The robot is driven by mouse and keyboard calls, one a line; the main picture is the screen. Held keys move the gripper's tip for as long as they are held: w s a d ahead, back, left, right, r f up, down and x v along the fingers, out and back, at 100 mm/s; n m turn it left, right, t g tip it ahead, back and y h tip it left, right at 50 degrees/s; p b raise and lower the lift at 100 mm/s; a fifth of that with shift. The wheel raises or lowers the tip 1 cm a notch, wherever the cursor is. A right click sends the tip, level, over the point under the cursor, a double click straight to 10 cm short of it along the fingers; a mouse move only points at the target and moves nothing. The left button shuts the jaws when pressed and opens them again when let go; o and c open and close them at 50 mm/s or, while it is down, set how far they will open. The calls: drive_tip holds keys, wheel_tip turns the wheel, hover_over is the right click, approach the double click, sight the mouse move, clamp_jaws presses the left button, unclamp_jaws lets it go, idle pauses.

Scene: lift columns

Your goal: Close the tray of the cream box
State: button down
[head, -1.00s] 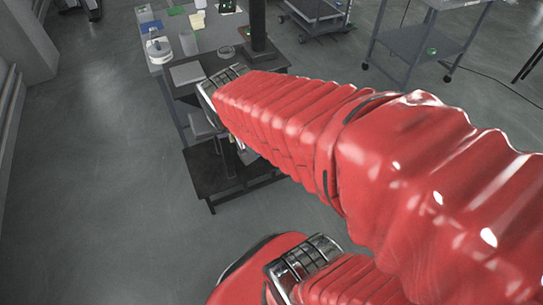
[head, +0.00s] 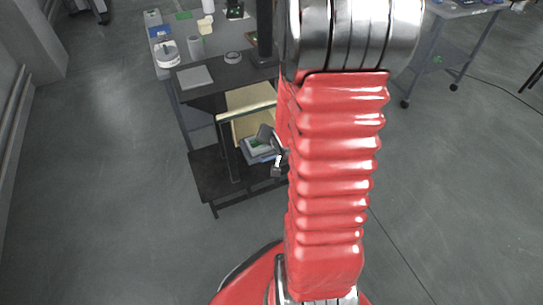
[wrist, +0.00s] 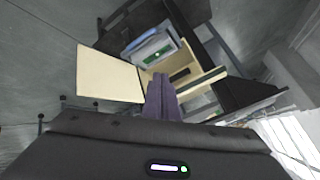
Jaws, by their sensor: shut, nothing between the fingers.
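The cream box (head: 252,97) stands on the dark bench, partly hidden behind my arm in the head view. In the wrist view it shows as a flat cream panel (wrist: 108,73) at left, with an open cream tray (wrist: 208,79) to the right that has a dark slot inside. My gripper (wrist: 160,82) is shut and empty, its dark purple fingers pointing at the cream parts. I cannot tell whether they touch. In the head view my gripper (head: 277,170) is small, just left of my arm and near the box's lower side.
A grey-blue device with a green patch (wrist: 157,55) lies beside the cream parts; it also shows in the head view (head: 258,148). A black lower shelf (head: 215,178) juts out in front. A grey table (head: 180,35) with small items stands behind. Open floor lies left.

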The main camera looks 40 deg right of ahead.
drive_tip(key=s+d+f+m+t, duration=0.1)
drive_tip(key=s+f+m, duration=0.3)
drive_tip(key=f, duration=0.3)
drive_tip(key=s+d+f+m+t, duration=0.1)
drive_tip(key=s+f+m, duration=0.3)
drive_tip(key=f, duration=0.4)
drive_tip(key=shift+m+t, duration=0.4)
drive_tip(key=shift+m, duration=0.2)
drive_tip(key=shift+d+f, duration=0.1)
drive_tip(key=shift+f, duration=0.05)
drive_tip(key=w+r+x, duration=0.1)
drive_tip(key=r+x, duration=0.1)
drive_tip(key=x, duration=1)
drive_tip(key=shift+w+d, duration=0.15)
drive_tip(key=shift+w, duration=0.45)
